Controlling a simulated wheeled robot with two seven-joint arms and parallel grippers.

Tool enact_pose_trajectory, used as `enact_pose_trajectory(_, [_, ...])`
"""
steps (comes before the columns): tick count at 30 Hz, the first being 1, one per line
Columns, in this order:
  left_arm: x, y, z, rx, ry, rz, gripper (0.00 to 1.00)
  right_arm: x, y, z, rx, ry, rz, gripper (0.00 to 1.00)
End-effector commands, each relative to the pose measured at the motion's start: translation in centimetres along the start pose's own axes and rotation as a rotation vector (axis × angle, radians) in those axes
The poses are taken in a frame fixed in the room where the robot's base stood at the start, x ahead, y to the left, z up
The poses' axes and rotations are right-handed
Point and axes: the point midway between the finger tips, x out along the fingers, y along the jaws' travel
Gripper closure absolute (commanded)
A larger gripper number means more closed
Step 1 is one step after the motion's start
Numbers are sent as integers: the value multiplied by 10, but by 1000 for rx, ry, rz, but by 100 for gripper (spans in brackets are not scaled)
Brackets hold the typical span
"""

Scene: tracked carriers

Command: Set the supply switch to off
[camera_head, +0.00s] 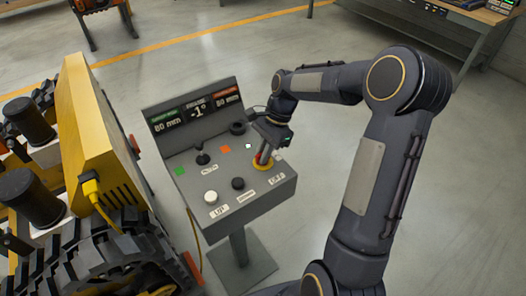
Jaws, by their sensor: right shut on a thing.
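The control box (235,206) stands on a pedestal left of my right arm, with a sloped panel of knobs and buttons. A red switch handle on a yellow round base (263,165), which looks like the supply switch, sits at the panel's right side. My right gripper (265,150) reaches down to it from above and is shut on the red handle. The gripper partly hides the handle, and its exact setting cannot be read. My left gripper is not in view.
The panel also holds a black lever (202,158), a white button (211,197), a black knob (238,183) and a display (195,112). A yellow tracked machine (95,130) stands close at left. A workbench (455,25) is at top right. Open floor lies between.

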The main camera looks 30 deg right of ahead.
Motion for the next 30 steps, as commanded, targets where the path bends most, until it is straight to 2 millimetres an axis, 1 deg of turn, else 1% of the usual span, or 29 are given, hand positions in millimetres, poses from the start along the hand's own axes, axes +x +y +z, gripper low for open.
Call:
enact_pose_trajectory(8, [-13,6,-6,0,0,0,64,-3,0,2,-163,0,70,100])
enact_pose_trajectory(18, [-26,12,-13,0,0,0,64,-2,-1,2,-458,0,191,100])
enact_pose_trajectory(30, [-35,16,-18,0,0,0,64,-2,-1,1,-810,1,336,100])
